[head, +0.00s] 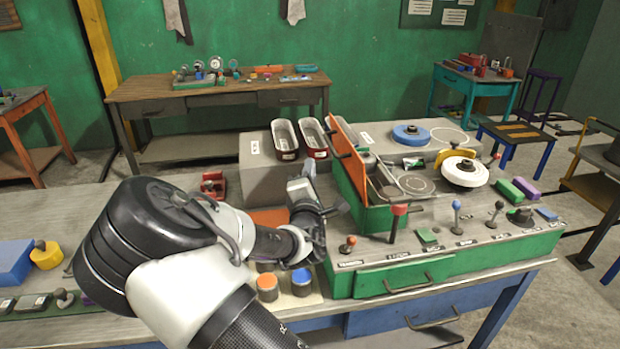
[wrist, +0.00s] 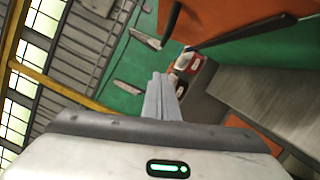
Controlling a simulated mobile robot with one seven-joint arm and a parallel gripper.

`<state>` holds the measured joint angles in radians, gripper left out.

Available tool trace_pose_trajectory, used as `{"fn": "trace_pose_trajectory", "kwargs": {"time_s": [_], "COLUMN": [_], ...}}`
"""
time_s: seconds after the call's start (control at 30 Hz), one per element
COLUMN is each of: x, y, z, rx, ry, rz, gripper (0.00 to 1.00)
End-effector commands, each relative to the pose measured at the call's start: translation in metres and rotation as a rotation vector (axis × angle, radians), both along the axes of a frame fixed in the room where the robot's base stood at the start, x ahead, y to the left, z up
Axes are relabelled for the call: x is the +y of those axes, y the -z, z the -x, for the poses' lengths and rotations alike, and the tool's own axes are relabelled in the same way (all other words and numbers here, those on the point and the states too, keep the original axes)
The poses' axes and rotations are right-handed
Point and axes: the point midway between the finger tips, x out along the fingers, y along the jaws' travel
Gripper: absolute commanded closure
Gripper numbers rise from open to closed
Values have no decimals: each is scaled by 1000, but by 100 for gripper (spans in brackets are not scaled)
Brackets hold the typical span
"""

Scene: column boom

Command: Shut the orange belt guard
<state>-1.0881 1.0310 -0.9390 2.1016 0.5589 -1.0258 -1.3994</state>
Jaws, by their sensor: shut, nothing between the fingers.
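The orange belt guard (head: 347,150) stands raised along the left edge of the green machine (head: 365,217). The housing beside it is uncovered, with a round plate and other parts showing. In the wrist view an orange panel (wrist: 225,18), which looks like the guard, fills the top, with a dark bar in front of it. My gripper (head: 309,168) is just left of the guard in the head view. Its fingers (wrist: 158,78) are shut and empty in the wrist view, apart from the orange panel. The exact gap to the guard cannot be told.
Two dark red trays (head: 286,140) sit on a grey block (head: 262,165) behind my gripper. Upright levers, including a red-topped one (head: 398,212), line the machine's front. Orange and blue pots (head: 302,281) stand below my wrist. A white disc (head: 465,172) is at the right.

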Motion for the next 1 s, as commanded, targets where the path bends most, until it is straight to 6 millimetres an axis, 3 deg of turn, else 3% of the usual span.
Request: {"fn": "trace_pose_trajectory", "kwargs": {"time_s": [0.13,0.4,1.0], "x": [-5,-37,-41], "y": [-4,-15,-17], "z": [-31,-32,-36], "rx": [-1,2,3], "ry": [2,3,1], "rz": [-1,0,-19], "gripper": [100,100,100]}}
